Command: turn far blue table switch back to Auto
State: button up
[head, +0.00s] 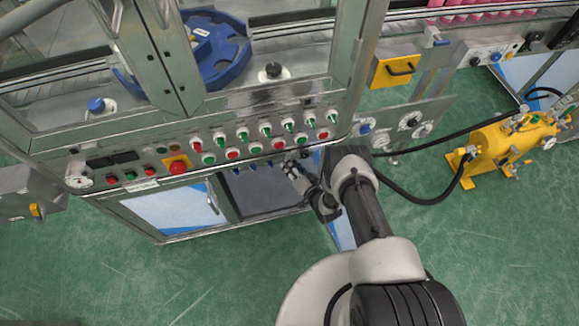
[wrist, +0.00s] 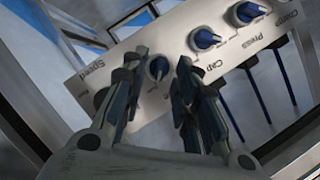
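In the head view the front control panel (head: 250,142) carries rows of red and green switches. I cannot tell which is the far blue table switch, as no label is readable there. My gripper (head: 297,172) is low in front of the panel's right part, under the switch rows. In the wrist view my gripper (wrist: 160,82) is open, fingers apart. A small blue-capped knob (wrist: 158,67) shows between its fingertips; contact cannot be told. Other blue knobs sit on the same plate, one (wrist: 205,38) near the word Cap and one (wrist: 248,12) near Press.
A red emergency button (head: 178,166) is at the panel's left. A blue star wheel (head: 205,50) is behind the machine's frame. A yellow pump (head: 505,142) with black hoses (head: 425,199) stands at the right. Dark blue tubes (wrist: 258,95) hang below the knob plate.

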jog(key=shift+w+a+f, duration=0.15)
jog(key=shift+w+a, duration=0.25)
jog(key=shift+w, duration=0.2)
jog(key=shift+c, duration=0.5)
grip_shut()
